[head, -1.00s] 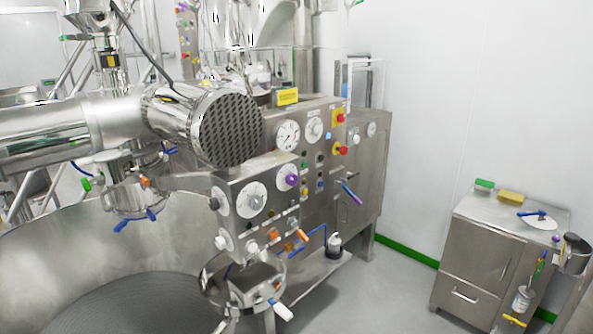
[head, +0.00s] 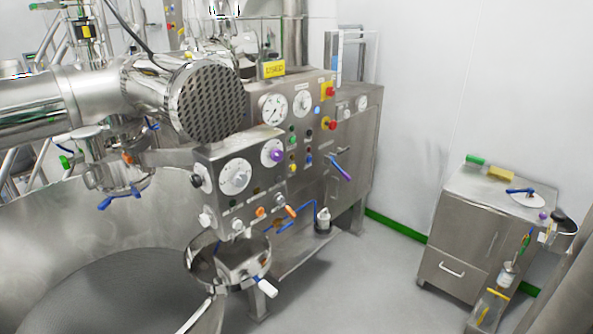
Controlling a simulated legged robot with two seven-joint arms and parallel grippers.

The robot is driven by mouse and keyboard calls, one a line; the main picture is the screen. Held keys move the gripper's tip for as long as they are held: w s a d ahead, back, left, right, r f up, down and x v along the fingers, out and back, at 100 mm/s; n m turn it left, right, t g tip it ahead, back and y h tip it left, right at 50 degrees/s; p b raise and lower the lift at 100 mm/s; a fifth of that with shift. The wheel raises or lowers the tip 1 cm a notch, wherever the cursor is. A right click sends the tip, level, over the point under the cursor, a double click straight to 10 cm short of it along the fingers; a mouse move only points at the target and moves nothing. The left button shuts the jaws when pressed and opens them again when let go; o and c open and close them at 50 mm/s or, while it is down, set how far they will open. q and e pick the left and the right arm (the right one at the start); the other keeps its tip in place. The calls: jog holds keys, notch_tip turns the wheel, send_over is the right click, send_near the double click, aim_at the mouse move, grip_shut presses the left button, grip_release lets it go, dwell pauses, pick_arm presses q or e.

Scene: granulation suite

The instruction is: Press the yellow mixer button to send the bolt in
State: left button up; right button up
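The mixer's steel control panel (head: 318,150) stands in the middle of the head view. It carries dials and rows of small coloured buttons. A small yellow button (head: 292,168) is low in the left column, beside a purple knob (head: 278,155) on the nearer box. Red emergency-stop knobs on yellow plates sit at the panel's upper right edge, including the upper one (head: 327,90). I cannot make out a bolt. Neither of my grippers shows in the head view.
A large steel bowl (head: 60,240) fills the lower left. A thick steel pipe with a mesh end (head: 207,103) juts out left of the panel. A clamp ring (head: 200,262) hangs below the front box. A steel cabinet (head: 468,235) stands right, with clear floor (head: 370,275) between.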

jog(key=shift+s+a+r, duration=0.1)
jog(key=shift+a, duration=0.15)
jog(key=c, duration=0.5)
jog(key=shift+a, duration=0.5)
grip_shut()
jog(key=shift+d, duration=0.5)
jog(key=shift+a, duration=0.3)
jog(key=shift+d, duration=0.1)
